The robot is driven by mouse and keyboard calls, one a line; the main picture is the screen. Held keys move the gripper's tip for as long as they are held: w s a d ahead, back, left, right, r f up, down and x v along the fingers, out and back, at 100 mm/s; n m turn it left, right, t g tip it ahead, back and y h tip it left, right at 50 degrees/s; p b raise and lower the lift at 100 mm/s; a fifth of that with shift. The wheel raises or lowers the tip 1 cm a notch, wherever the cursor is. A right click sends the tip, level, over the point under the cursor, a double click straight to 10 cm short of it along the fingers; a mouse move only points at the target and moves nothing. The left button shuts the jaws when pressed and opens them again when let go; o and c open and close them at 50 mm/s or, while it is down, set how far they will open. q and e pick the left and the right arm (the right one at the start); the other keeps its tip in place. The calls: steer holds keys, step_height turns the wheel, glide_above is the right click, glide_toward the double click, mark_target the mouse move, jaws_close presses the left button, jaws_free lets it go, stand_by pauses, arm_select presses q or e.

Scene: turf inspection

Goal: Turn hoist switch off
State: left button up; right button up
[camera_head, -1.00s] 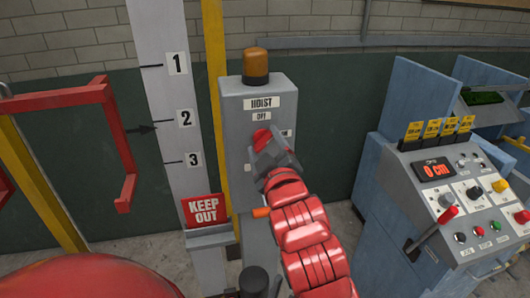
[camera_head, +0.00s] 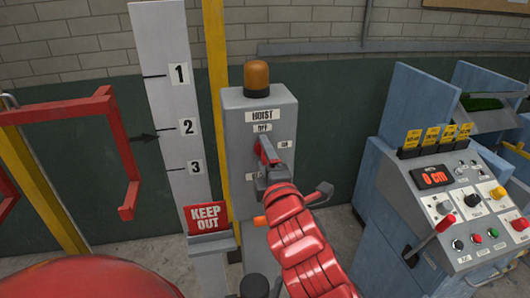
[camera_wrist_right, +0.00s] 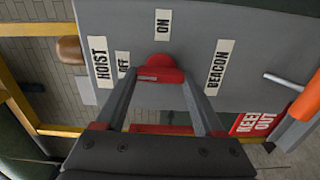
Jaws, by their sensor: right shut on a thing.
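The hoist switch (camera_head: 268,150) is a red handle on the grey hoist box (camera_head: 240,180). The label OFF is above it, ON to its right, and BEACON shows at the right in the wrist view. My right gripper (camera_head: 264,172) is at the front of the box, shut on the switch. In the right wrist view the red switch (camera_wrist_right: 158,73) sits between the two fingers of my gripper (camera_wrist_right: 165,100). I cannot tell exactly which label the handle points to. My left gripper is not in view.
An orange beacon (camera_head: 257,78) tops the box. A numbered white post (camera_head: 172,110) and a KEEP OUT sign (camera_head: 208,217) stand to the left, beside a red frame (camera_head: 128,165). A control console (camera_head: 455,215) reading 0 cm stands at the right.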

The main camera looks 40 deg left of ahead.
steer(key=shift+n, duration=0.3)
steer(key=o, duration=1.4)
